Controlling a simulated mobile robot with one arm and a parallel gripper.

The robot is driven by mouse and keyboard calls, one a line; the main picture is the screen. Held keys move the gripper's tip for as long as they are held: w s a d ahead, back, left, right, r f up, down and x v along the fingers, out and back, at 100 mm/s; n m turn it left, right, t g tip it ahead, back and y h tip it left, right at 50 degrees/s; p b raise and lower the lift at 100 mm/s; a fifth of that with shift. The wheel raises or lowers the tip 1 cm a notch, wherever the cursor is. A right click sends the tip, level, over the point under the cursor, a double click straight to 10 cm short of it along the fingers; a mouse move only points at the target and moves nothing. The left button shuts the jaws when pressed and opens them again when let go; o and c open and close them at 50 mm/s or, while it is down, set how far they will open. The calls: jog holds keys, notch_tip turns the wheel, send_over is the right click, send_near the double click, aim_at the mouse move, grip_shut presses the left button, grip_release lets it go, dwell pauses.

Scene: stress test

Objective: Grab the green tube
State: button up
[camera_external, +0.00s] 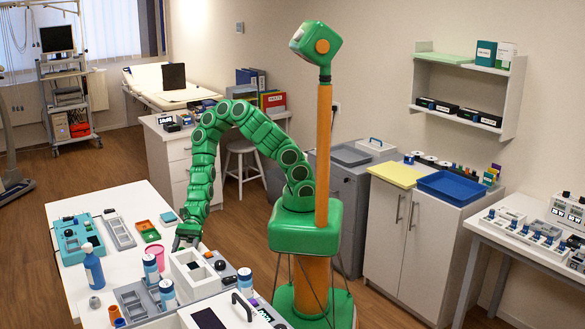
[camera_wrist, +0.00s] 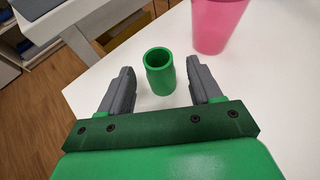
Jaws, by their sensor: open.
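The green tube (camera_wrist: 160,76) stands upright on the white table in the wrist view, with its open top showing. My gripper (camera_wrist: 162,80) is open, with one grey finger on each side of the tube and visible gaps between. The tube sits between the fingers near their tips, apart from both. In the external view my gripper (camera_external: 186,240) is low over the white table near its right edge, and the green tube cannot be made out there.
A pink cup (camera_wrist: 220,22) stands close behind and right of the tube; it also shows in the external view (camera_external: 155,257). A grey-white box (camera_external: 195,272) and a blue bottle (camera_external: 93,268) stand nearby. The table edge runs close to the tube's left.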

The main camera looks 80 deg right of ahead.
jog(key=c, duration=1.1)
jog(key=shift+r, duration=0.1)
jog(key=shift+r, duration=4.95)
